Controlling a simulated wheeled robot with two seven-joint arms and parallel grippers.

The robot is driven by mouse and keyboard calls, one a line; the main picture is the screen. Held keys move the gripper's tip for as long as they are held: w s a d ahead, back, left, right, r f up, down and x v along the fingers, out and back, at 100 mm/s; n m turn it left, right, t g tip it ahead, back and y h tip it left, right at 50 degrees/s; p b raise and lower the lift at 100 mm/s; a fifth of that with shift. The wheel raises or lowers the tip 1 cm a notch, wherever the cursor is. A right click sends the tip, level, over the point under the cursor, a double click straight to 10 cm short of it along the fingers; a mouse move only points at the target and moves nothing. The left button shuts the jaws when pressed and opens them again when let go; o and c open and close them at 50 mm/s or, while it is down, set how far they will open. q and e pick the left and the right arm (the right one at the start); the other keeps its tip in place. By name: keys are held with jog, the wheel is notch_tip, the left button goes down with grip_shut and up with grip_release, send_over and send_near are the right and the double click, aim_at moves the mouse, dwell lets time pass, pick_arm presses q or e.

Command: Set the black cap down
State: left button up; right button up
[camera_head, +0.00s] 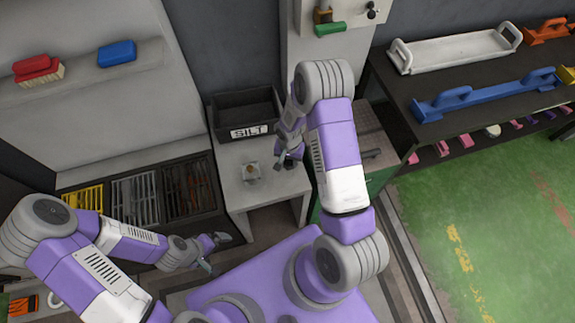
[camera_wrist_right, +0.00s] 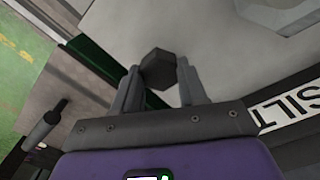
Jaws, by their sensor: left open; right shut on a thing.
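The black cap (camera_wrist_right: 158,68) is a dark hexagonal piece between the fingertips of my right gripper (camera_wrist_right: 159,76) in the right wrist view. The fingers are shut on its sides. In the head view my right gripper (camera_head: 287,158) is over the right part of a small pale table (camera_head: 270,200); the cap is hard to make out there. I cannot tell how far the cap is above the tabletop. My left gripper (camera_head: 214,251) is open and empty, in front of the dark grated trays, lower left.
A small pale fitting (camera_head: 251,172) stands on the table, left of my right gripper. A black bin marked SILT (camera_head: 246,112) is behind it. Grated trays (camera_head: 136,196) are to the left. A green-sided cabinet (camera_head: 380,180) is close on the right.

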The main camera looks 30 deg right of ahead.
aim_at(289, 162)
notch_tip(289, 162, down, 3)
jog(key=shift+f+b, duration=0.2)
jog(key=shift+b, duration=0.25)
jog(key=shift+f, duration=0.1)
jog(key=o, duration=1.2)
jog(key=shift+c, duration=0.2)
